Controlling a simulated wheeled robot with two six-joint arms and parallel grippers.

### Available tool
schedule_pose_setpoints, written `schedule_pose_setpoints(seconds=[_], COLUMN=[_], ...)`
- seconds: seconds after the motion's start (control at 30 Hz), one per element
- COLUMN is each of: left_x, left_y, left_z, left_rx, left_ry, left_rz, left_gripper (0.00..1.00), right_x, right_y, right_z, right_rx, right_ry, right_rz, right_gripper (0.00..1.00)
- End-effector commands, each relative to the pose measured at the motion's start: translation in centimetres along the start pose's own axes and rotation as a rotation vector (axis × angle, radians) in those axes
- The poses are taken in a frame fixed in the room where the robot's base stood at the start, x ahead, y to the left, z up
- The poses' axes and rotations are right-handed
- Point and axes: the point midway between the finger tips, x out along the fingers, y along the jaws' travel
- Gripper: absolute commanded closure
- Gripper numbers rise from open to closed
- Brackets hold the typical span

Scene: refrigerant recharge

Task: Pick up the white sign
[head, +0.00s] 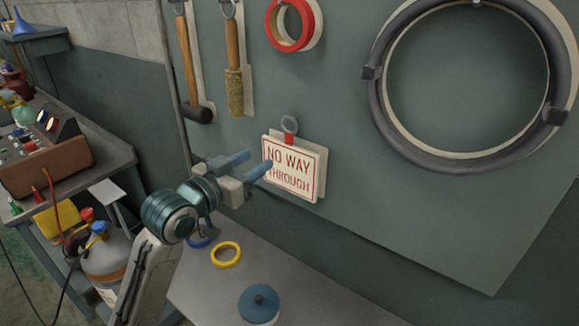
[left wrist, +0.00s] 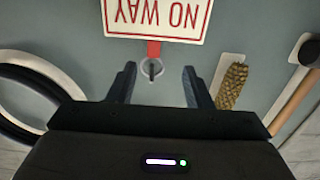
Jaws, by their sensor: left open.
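The white sign (head: 291,172) with red "NO WAY THROUGH" lettering hangs by a red strap from a hook (head: 289,124) on the grey-green wall board. My left gripper (head: 256,165) is open, with its two blue fingers pointing at the sign's left side in the head view. In the left wrist view the sign (left wrist: 155,18) appears upside down at the top, its far part cut off. There the open fingers (left wrist: 158,84) stand either side of the red strap and hook in the picture. I cannot tell how far they are from it. My right gripper is not in view.
A mallet (head: 192,70), a brush-like tool (head: 234,75), red and white tape rolls (head: 290,22) and a large dark ring (head: 376,100) hang on the board. Below, a grey table (head: 330,300) holds a yellow ring (head: 226,254) and a blue-lidded container (head: 259,304). A cluttered bench (head: 95,160) stands left.

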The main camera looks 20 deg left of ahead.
Motion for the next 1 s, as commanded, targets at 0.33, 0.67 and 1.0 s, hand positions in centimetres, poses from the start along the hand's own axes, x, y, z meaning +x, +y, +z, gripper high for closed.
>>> schedule_pose_setpoints(seconds=[0.33, 0.67, 1.0], left_x=[3.8, 6.2, 10.4], left_y=[0.2, 0.4, 1.0], left_z=[-1.2, -1.1, -0.9], left_rx=[-0.004, -0.001, 0.000], left_ry=[0.021, 0.019, 0.018], left_rz=[0.008, 0.008, 0.007], left_gripper=[0.55, 0.55, 0.55], right_x=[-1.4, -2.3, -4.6], right_y=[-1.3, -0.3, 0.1], right_z=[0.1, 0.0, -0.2], right_rx=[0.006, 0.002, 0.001], right_ry=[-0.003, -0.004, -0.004], right_rz=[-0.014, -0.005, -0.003], right_gripper=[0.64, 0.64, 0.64])
